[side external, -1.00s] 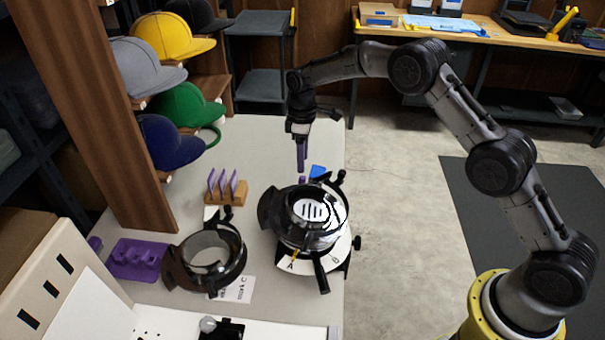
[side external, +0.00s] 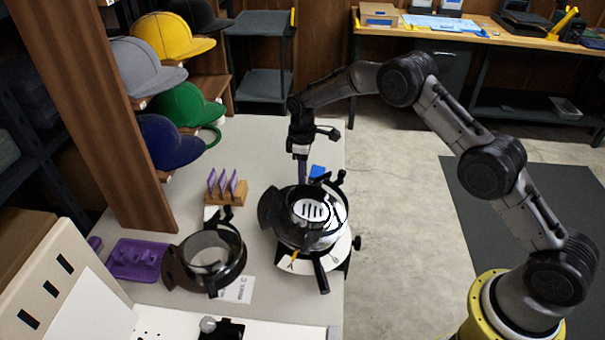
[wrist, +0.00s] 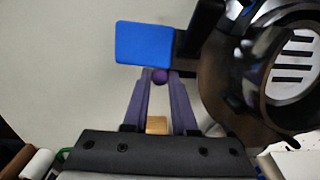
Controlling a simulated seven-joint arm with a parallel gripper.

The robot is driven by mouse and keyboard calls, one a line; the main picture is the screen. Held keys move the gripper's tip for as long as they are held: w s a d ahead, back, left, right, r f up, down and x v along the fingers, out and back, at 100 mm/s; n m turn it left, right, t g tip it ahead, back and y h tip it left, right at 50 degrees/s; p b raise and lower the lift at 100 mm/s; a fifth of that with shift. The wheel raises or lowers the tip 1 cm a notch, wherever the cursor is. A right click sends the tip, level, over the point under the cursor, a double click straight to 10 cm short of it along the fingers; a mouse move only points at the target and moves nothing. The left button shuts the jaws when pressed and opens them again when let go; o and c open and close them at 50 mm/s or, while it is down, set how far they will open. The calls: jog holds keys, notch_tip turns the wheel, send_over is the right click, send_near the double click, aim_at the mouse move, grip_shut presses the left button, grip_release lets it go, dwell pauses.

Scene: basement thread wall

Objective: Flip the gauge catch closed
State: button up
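The gauge (side external: 306,215) is a round black ring fixture with a slotted white disc, standing on a white base on the table. It also shows at right in the wrist view (wrist: 290,75). At its far side is a blue tab (side external: 317,172), large in the wrist view (wrist: 144,43). My gripper (side external: 302,180) points down at the gauge's far edge.
A second black ring (side external: 208,262) stands left of the gauge, near a purple tray (side external: 137,260). A wooden holder with purple pieces (side external: 226,190) stands behind it. Caps hang on the left rack. The table's far part (side external: 265,140) is clear.

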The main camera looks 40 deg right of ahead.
grip_shut()
dwell(0.9)
jog(key=shift+w+a+r+n, duration=0.1)
jog(key=shift+w+a+n, duration=0.05)
jog(key=shift+n, duration=0.15)
jog(key=shift+w+a+r+n+t+h, duration=0.15)
jog(key=shift+w+a+n+t, duration=0.15)
jog(key=shift+a+n, duration=0.95)
jog(key=shift+w+a+r+n+t+h, duration=0.15)
jog(key=shift+w+a+n+t, duration=0.3)
jog(key=shift+n, duration=1.45)
jog(key=shift+w+a+r+n+t, duration=0.15)
jog(key=shift+a+n, duration=0.85)
jog(key=shift+n, duration=0.55)
jog(key=o, duration=0.7)
grip_release()
jog(key=shift+s, duration=0.1)
